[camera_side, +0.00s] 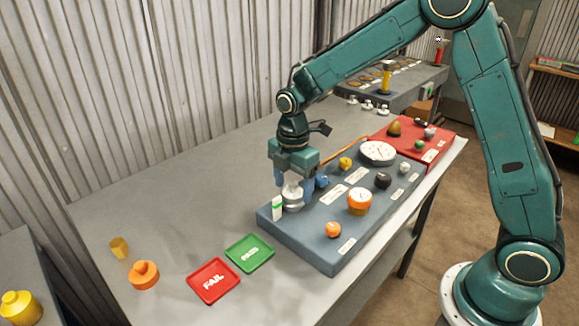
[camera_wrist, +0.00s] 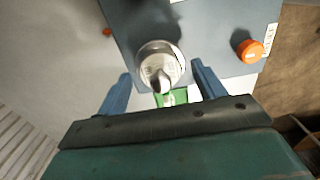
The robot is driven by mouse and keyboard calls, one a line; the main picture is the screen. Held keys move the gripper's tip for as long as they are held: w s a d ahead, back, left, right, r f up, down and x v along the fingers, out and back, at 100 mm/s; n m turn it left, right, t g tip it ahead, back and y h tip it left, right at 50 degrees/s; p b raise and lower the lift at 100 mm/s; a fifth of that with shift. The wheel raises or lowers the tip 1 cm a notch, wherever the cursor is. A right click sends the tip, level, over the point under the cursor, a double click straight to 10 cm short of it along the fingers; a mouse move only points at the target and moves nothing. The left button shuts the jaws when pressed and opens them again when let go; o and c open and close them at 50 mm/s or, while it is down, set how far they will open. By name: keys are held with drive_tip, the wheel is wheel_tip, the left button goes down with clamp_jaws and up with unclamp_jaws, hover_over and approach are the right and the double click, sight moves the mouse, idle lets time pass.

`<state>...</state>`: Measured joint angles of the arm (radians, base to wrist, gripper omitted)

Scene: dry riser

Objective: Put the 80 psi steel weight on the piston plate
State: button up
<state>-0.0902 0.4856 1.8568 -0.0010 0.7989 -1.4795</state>
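A silver steel weight (camera_side: 292,199) with a knob on top stands at the left end of the blue-grey panel; it also shows in the wrist view (camera_wrist: 160,62). It appears upright. The piston plate is not distinguishable under it, so I cannot tell whether the weight rests on it. My gripper (camera_side: 294,186) points down right over the weight, its blue fingers on either side of the knob. In the wrist view my gripper (camera_wrist: 163,88) has its fingers wide apart, with visible gaps to the knob. Any "80 psi" marking is not readable.
The blue-grey panel (camera_side: 325,240) carries several knobs, an orange-and-white cap (camera_side: 360,199) and a dial (camera_side: 377,152). A red FAIL tray (camera_side: 213,281), green PASS tray (camera_side: 250,252) and orange knobbed piece (camera_side: 144,275) lie left. The table's back left is clear.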

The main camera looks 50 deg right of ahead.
sight(293, 182)
wheel_tip(293, 182, up, 12)
drive_tip(key=shift+r, duration=0.15)
idle(0.8)
idle(0.5)
drive_tip(key=s+d+r+m+t, duration=0.1)
drive_tip(key=s+r+m, duration=0.3)
drive_tip(key=s, duration=0.3)
drive_tip(key=s+d+r+m+t, duration=0.2)
drive_tip(key=s+r+m, duration=0.1)
drive_tip(key=s+m, duration=0.25)
drive_tip(key=s+d+f+m+t, duration=0.1)
drive_tip(key=s+f+m+t, duration=0.1)
drive_tip(key=s+m, duration=0.6)
drive_tip(key=s, duration=0.5)
drive_tip(key=shift+s+t, duration=0.3)
drive_tip(key=shift+s, duration=0.05)
drive_tip(key=shift+f+m, duration=0.1)
drive_tip(key=shift+m, duration=0.15)
